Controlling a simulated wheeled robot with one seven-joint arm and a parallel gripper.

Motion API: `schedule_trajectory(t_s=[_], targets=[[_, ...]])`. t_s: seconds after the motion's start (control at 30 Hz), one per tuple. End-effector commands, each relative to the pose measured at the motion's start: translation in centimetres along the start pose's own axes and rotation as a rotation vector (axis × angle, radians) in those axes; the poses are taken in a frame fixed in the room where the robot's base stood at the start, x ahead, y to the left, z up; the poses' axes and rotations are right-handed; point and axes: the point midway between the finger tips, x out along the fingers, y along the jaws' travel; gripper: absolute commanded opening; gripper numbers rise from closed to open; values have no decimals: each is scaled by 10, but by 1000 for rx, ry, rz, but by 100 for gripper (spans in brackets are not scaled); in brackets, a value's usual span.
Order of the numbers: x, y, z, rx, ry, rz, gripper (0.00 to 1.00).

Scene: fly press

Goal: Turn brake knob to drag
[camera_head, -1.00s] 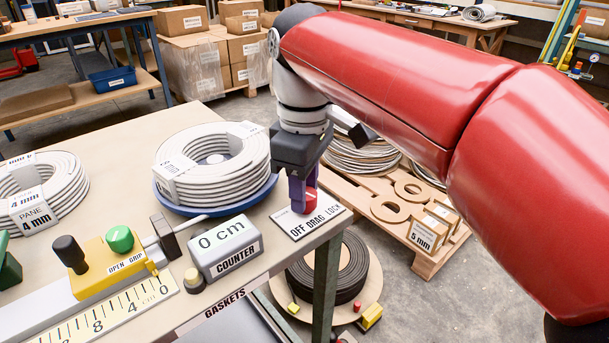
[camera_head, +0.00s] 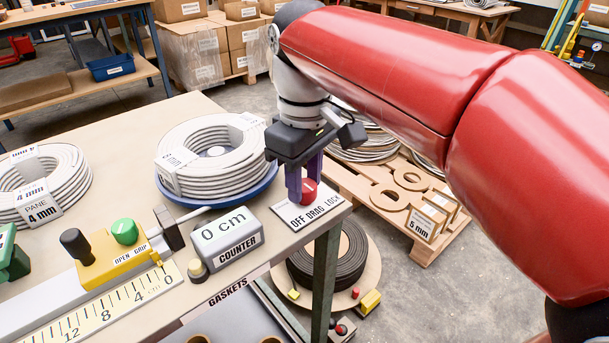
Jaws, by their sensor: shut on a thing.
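The red brake knob (camera_head: 309,190) stands on a white plate (camera_head: 296,217) marked OFF, DRAG and LOCK, near the bench's right corner. My gripper (camera_head: 302,190) points down from above, with its purple fingers shut on the knob from either side. Part of the knob is hidden by the fingers. The knob's pointer is too small to read, so I cannot tell which mark it is set to.
A white coil on a blue turntable (camera_head: 262,196) stands close left of the gripper. The counter box (camera_head: 227,238) reads 0 cm. A yellow carriage with a green knob (camera_head: 124,232) sits further left. A black roll (camera_head: 330,262) lies below the bench edge.

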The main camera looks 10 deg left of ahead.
Motion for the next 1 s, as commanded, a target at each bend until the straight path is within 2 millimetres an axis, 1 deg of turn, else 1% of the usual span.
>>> schedule_trajectory(t_s=[0.03,0.17,0.43,0.53,0.67,0.8,0.9,1.0], targets=[[0,0,0,0,2,1,38],[0,0,0,0,1,1,55],[-1,0,0,-1,1,0,55],[-6,0,0,-1,1,0,55],[-25,1,-1,0,4,2,55],[-50,1,-1,0,4,2,55],[-64,1,-1,0,3,1,55],[-74,0,-1,-1,2,1,55]])
